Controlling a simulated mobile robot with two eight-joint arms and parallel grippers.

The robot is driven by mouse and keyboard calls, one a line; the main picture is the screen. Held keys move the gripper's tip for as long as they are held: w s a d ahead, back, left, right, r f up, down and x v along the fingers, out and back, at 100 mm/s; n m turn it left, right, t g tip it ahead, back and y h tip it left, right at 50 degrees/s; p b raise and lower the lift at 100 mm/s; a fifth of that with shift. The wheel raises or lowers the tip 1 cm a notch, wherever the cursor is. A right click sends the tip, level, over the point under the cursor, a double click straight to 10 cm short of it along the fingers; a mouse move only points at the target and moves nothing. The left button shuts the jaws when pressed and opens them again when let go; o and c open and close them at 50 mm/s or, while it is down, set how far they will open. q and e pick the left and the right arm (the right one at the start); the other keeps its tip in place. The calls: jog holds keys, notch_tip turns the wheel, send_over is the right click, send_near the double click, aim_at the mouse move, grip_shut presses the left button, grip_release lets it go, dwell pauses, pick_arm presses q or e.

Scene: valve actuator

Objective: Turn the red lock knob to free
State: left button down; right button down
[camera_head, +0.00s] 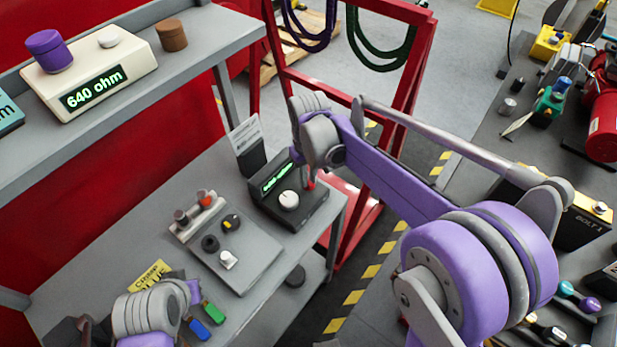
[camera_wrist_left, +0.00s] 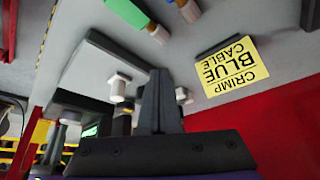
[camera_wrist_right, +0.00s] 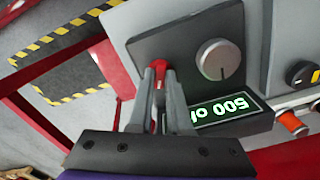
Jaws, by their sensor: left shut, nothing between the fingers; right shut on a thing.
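The red lock knob (camera_wrist_right: 158,68) sits at the edge of a dark device (camera_wrist_right: 176,45) with a round grey dial (camera_wrist_right: 217,59) and a lit display reading "500 oh". My right gripper (camera_wrist_right: 160,82) is shut on the red knob in the right wrist view. In the head view the device (camera_head: 310,212) stands at the right end of the grey bench, and a bit of the red knob (camera_head: 311,183) shows beside my right arm. My left gripper (camera_wrist_left: 158,98) is shut and empty, low over the bench.
A grey panel (camera_head: 245,262) with small knobs and connectors lies left of the device. A yellow "CRIMP BLUE CABLE" card (camera_wrist_left: 232,66) and green and blue plugs (camera_head: 200,328) are near my left arm. A card holder (camera_head: 247,148) stands behind the device. A red frame (camera_head: 400,85) rises behind it.

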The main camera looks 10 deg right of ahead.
aim_at(309, 182)
jog(key=shift+n+b, duration=0.3)
jog(key=shift+n, duration=1.9)
jog(key=c, duration=0.9)
grip_release()
jog(key=shift+o, duration=0.2)
notch_tip(309, 182, up, 11)
jog(key=shift+p, duration=0.3)
jog(key=shift+s+f, duration=0.1)
jog(key=s+d+f+m+t, duration=0.2)
jog(key=s+f, duration=0.3)
jog(key=s, duration=0.5)
jog(key=s+d+f+m+t, duration=0.3)
jog(key=s+f+m, duration=0.2)
jog(key=s, duration=0.5)
jog(key=shift+s+d+f, duration=0.15)
jog(key=shift+d+f, duration=0.1)
jog(key=shift+f, duration=0.3)
